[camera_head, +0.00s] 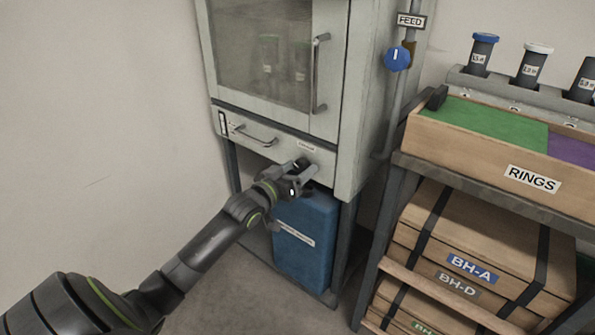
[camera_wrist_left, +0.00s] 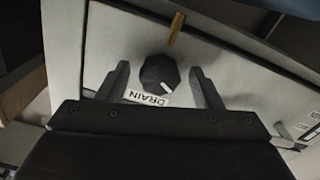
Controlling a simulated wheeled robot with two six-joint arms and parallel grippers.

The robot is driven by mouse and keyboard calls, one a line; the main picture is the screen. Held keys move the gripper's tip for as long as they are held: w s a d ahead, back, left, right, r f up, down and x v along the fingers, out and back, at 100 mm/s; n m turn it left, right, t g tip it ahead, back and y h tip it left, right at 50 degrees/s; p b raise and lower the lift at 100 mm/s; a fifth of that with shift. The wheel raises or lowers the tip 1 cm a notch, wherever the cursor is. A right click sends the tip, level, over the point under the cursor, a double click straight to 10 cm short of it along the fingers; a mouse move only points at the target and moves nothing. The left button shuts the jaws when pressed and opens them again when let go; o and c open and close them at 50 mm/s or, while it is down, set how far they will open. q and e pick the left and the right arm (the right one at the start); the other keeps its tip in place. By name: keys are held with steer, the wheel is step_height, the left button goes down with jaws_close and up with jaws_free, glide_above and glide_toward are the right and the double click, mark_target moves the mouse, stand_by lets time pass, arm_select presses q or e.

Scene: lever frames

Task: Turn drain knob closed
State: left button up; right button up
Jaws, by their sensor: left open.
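The drain knob (camera_wrist_left: 159,74) is a dark, faceted knob with a white pointer mark, on the pale front panel of the cabinet. A DRAIN label (camera_wrist_left: 147,98) sits beside it in the left wrist view. My left gripper (camera_wrist_left: 162,80) is open, with one finger on each side of the knob and a visible gap to it on both sides. In the head view my left gripper (camera_head: 306,170) is at the lower right of the cabinet front and hides the knob. The white mark points toward the lower right in the wrist view. My right gripper is not in view.
The cabinet (camera_head: 325,150) has a drawer handle (camera_head: 254,135) left of my gripper. A blue container (camera_head: 305,240) stands below it. A blue FEED knob (camera_head: 397,59) is on the pipe at right. A shelf with a RINGS box (camera_head: 470,150) stands at right.

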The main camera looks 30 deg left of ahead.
arm_select(q)
steer(key=c, duration=1)
